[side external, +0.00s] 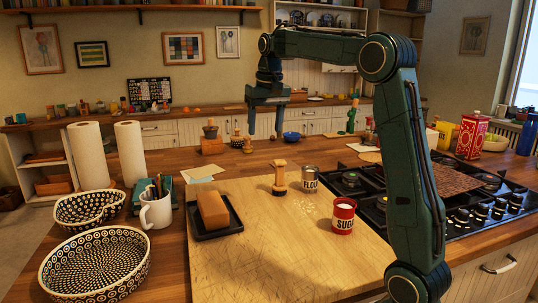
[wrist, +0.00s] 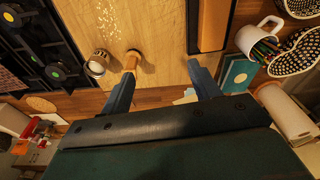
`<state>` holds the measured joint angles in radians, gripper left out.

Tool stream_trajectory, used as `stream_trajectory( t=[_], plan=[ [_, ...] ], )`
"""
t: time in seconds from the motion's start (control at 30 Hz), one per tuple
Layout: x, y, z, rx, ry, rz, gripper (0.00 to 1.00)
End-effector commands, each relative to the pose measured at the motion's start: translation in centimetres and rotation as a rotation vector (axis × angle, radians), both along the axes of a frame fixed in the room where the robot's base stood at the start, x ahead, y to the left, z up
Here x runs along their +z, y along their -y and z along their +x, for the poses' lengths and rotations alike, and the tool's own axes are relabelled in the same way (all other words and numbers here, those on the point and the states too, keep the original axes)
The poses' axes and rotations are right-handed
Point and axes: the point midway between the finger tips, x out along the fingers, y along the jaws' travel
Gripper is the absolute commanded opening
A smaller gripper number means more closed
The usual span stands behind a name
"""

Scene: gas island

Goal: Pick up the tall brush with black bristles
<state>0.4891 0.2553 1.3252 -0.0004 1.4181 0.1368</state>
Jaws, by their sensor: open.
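The brush (side external: 279,176) stands upright on the light wooden board, with a pale wooden handle and a dark band of bristles at its base. In the wrist view the brush (wrist: 132,60) shows just beyond the tip of the left finger. My gripper (side external: 265,134) is open and empty, high above the counter behind the brush in the side view. Its two fingers (wrist: 162,78) are spread wide in the wrist view, with bare board between them. I see no contact between the fingers and the brush.
A flour can (side external: 310,179) stands close beside the brush, with a red sugar can (side external: 343,216) nearer the front. A brown block lies on a black tray (side external: 233,227) to the left. The gas hob (side external: 378,208) is to the right. The board's front (side external: 270,265) is clear.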

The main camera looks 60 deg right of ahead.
Motion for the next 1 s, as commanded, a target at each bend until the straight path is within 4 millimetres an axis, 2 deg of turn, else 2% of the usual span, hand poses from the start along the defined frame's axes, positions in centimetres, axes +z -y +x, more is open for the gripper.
stream_trajectory(
  t=[0.03,0.3,0.5,0.7,1.0],
  plan=[
    [-0.5,1.5,0.6,-0.027,-0.013,0.008,0.62],
    [-3.0,8.4,2.3,-0.152,-0.071,0.047,0.62],
    [-4.9,12.3,2.5,-0.224,-0.103,0.072,0.62],
    [-5.7,13.9,2.4,-0.255,-0.116,0.082,0.62],
    [-6.0,13.9,2.4,-0.256,-0.118,0.083,0.62]
  ],
)
